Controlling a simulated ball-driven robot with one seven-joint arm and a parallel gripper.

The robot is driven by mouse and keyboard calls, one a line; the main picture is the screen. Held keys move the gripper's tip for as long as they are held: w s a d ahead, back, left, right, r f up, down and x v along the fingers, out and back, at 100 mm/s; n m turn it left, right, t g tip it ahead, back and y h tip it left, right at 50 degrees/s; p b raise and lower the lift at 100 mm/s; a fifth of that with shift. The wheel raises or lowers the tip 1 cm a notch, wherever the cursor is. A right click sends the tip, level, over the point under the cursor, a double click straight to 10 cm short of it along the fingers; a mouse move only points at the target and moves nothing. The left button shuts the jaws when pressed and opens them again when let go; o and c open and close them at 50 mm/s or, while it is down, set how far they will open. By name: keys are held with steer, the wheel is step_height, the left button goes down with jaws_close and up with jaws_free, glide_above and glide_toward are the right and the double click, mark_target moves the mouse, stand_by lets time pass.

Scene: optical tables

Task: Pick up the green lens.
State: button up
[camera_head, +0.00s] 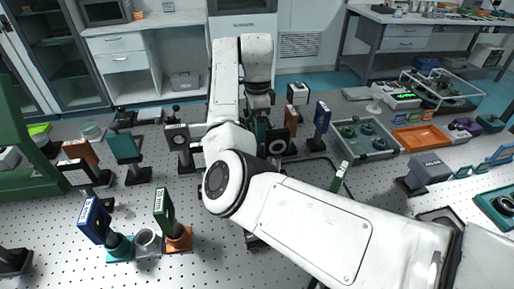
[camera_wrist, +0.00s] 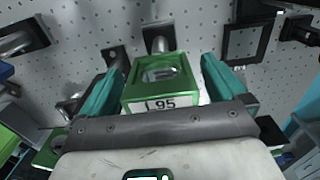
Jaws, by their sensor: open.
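The green lens (camera_wrist: 160,90) is a square green frame with a clear round centre and a label reading "L 95". In the wrist view it stands between the two teal fingers of my gripper (camera_wrist: 162,70). The fingers are spread, one on each side, with a narrow gap visible on the right; contact on the left is hard to tell. In the head view my arm hides most of the gripper and this lens. Another green-framed plate (camera_head: 163,212) stands on an orange base at front left, and a small green upright (camera_head: 341,176) stands right of my arm.
A blue-framed plate (camera_head: 94,220) stands at front left. A dark blue upright (camera_head: 321,117) and a black-and-white mount (camera_head: 298,93) stand beyond my arm. A grey tray (camera_head: 390,152) and an orange tray (camera_head: 420,139) lie to the right. Bare perforated table shows at front left.

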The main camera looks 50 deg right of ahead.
steer(key=shift+r, duration=0.1)
jaws_close()
stand_by(0.8)
